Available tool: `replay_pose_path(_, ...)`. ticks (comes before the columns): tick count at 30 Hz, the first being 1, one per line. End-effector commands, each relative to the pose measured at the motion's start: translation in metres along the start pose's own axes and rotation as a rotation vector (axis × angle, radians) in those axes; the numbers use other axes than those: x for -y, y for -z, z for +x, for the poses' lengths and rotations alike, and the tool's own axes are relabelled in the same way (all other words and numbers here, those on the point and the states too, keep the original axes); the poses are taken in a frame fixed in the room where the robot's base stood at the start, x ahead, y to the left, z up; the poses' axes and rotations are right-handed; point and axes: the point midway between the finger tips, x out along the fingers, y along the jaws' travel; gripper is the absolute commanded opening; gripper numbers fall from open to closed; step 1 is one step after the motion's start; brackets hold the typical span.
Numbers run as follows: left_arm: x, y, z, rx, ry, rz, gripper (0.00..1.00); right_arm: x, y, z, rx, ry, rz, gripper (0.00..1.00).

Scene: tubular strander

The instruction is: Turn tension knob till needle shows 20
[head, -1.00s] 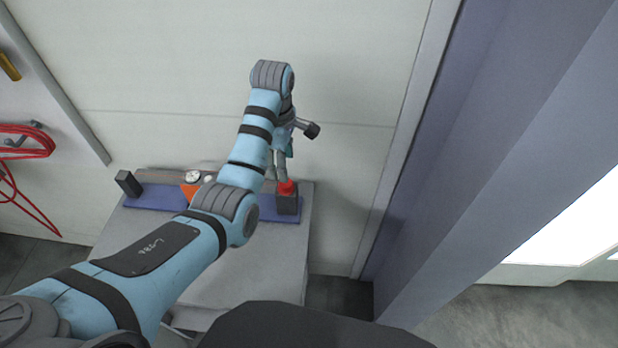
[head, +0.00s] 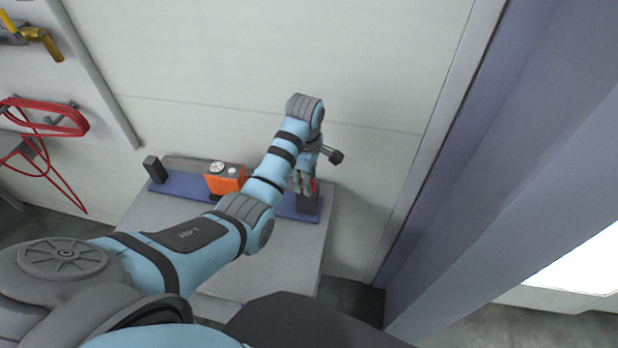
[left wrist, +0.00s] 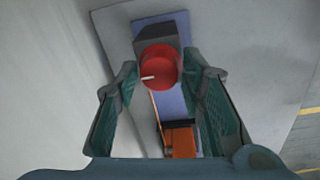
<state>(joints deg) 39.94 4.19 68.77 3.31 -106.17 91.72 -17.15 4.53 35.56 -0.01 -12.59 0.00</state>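The red tension knob (left wrist: 158,70) with a white pointer line sits on a dark block (left wrist: 157,38) in the left wrist view. In the head view the dark block (head: 307,204) stands at the right end of a blue base plate, and the knob is mostly hidden behind my fingers. My left gripper (head: 303,184) points down at the knob. In the left wrist view its fingers (left wrist: 160,72) are open, one on each side of the knob, with small gaps showing. The orange gauge box (head: 224,184) has a white dial (head: 217,167) on top; its needle is too small to read. My right gripper is out of view.
The blue base plate (head: 182,186) lies on a grey bench (head: 285,258) against a pale wall. A black post (head: 154,169) stands at its left end. Red cable (head: 50,125) hangs at the left. A blue-grey column (head: 470,190) rises at the right.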

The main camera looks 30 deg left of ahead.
Motion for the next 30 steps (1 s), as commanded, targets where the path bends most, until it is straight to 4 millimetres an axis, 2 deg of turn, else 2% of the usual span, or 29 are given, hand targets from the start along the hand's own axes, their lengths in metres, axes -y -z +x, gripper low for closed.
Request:
replay_pose_path(1, -0.0001, -0.0002, -0.0001, 0.000, 0.000, 0.000, 0.23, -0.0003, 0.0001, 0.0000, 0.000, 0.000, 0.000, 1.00)
replay_pose_path(5, -0.0001, -0.0003, -0.0001, 0.000, 0.000, 0.001, 0.02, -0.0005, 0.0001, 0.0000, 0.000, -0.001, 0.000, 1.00)
replay_pose_path(17, -0.0003, -0.0005, -0.0001, 0.003, 0.000, 0.064, 0.02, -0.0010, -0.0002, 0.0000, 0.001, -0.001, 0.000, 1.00)
replay_pose_path(30, -0.0004, -0.0004, -0.0001, 0.019, 0.000, 0.397, 0.02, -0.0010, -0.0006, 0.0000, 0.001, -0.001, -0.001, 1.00)
